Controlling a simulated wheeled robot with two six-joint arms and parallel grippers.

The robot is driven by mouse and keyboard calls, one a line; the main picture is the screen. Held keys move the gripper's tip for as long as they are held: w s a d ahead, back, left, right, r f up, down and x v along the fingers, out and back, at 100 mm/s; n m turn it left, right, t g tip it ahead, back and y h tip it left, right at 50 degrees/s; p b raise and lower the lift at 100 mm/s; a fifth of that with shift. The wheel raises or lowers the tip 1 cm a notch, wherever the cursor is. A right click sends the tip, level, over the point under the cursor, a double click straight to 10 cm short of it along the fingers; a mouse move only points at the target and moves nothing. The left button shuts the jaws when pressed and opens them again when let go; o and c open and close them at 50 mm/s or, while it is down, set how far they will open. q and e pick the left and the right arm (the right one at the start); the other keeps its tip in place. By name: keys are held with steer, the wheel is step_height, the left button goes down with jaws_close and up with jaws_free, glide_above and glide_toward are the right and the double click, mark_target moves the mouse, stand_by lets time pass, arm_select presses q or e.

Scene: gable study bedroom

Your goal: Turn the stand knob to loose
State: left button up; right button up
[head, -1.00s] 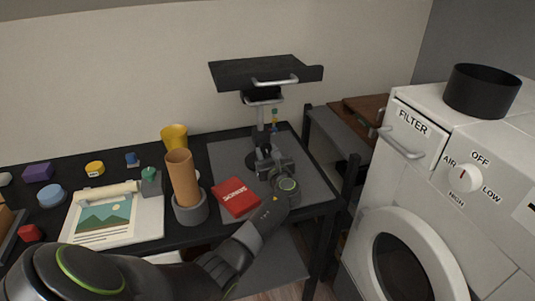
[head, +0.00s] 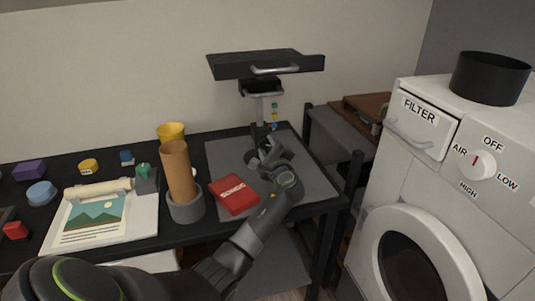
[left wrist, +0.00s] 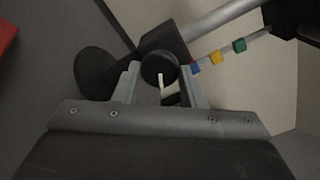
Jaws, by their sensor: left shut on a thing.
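The stand has a dark tray top (head: 265,65) with a light front handle, on a grey pole (head: 259,108) above the mat on the black desk. In the left wrist view, the stand's knob (left wrist: 159,68) is a dark round cap with a white pointer line, beside the collar on the pole (left wrist: 225,17). My left gripper (head: 264,146) is at the lower pole in the head view; in the left wrist view its fingers (left wrist: 162,80) are on either side of the knob and shut on it. The gripper hides the knob in the head view. My right gripper is out of view.
Blue, yellow and green markers (left wrist: 217,56) lie along a thin rod near the knob. A white machine (head: 430,180) stands to the right.

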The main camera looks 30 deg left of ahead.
arm_select(q)
steer(key=n, duration=0.1)
steer(key=n+b, duration=0.2)
steer(key=shift+f+n, duration=0.25)
steer(key=shift+n, duration=0.15)
steer(key=n+b, duration=0.3)
steer(key=shift+n, duration=0.3)
steer(key=n+b, duration=0.3)
steer(key=n, duration=0.2)
steer(key=shift+b, duration=0.3)
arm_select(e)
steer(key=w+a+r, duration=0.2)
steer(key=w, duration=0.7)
arm_select(q)
steer(key=n+b, duration=0.4)
steer(key=n, duration=0.1)
steer(key=shift+r+n, duration=0.1)
steer(key=shift+n, duration=0.3)
steer(key=shift+r+n+b, duration=0.1)
steer(key=shift+n+b, duration=0.95)
steer(key=shift+n, duration=0.65)
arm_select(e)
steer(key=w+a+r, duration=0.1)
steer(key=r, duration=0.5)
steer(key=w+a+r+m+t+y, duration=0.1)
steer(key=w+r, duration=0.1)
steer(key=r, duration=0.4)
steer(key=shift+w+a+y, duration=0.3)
